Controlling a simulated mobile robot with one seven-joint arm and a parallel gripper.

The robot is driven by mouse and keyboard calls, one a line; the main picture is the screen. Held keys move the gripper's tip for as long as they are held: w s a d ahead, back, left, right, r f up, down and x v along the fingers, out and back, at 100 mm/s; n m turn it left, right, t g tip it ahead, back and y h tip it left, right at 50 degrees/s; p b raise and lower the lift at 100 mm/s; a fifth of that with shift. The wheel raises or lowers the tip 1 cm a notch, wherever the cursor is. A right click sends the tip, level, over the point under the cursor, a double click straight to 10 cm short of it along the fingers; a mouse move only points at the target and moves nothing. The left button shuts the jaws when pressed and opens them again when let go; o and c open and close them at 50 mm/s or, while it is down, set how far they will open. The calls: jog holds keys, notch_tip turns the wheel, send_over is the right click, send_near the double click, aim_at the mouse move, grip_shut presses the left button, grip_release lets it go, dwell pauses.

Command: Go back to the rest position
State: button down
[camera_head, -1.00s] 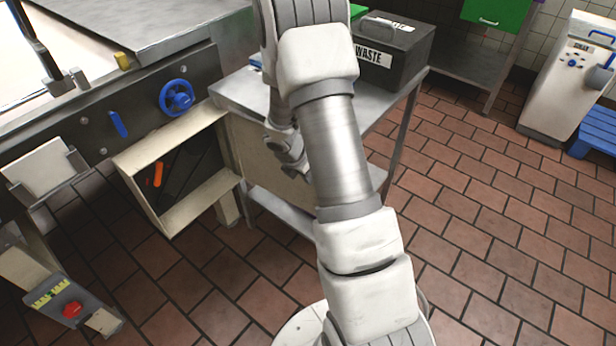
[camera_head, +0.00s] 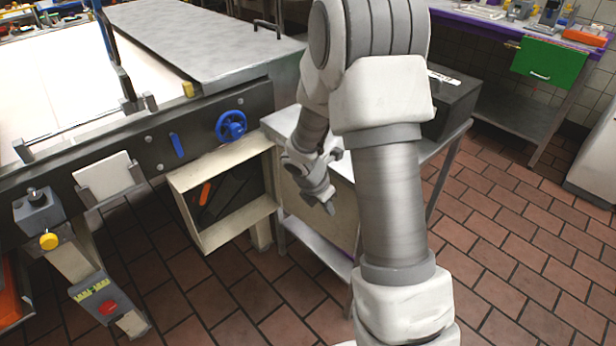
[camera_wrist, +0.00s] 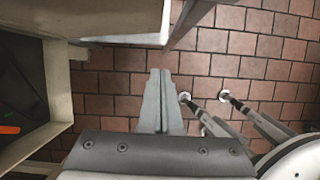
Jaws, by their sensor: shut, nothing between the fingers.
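My gripper (camera_head: 330,205) hangs at the end of my folded arm, in front of the small metal table (camera_head: 300,228) in the head view. In the wrist view my gripper's fingers (camera_wrist: 160,75) are pressed together, with nothing between them and the tiled floor below. The gripper is apart from the furniture as far as I can see. My arm hides part of the small table and of the dark bin on it.
An open cream box (camera_head: 222,205) with an orange-handled item is left of my gripper; its edge shows in the wrist view (camera_wrist: 55,90). A machine with a blue handwheel (camera_head: 231,126) stands behind. The dark bin (camera_head: 455,100) sits on the table. Floor at right is clear.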

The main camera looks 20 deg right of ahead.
jog(key=s+a+r+m+t, duration=0.1)
jog(key=s+r+m, duration=0.4)
jog(key=r, duration=0.4)
jog(key=s+a+r+m+t, duration=0.1)
jog(key=s+a+r+m, duration=0.15)
jog(key=r+m, duration=0.5)
jog(key=s+a+r+m+t+y, duration=0.1)
jog(key=s+a+r+m+y, duration=0.15)
jog(key=s+r+m, duration=0.35)
jog(key=s+a+r+m+t+y, duration=0.1)
jog(key=s+a+r+m, duration=0.25)
jog(key=s, duration=0.45)
notch_tip(320, 180, up, 13)
jog(key=p, duration=1.2)
jog(key=shift+a+p, duration=0.35)
jog(key=shift+p, duration=0.05)
jog(key=shift+s+a+y, duration=0.1)
jog(key=shift+a+y, duration=0.1)
jog(key=shift+y, duration=0.05)
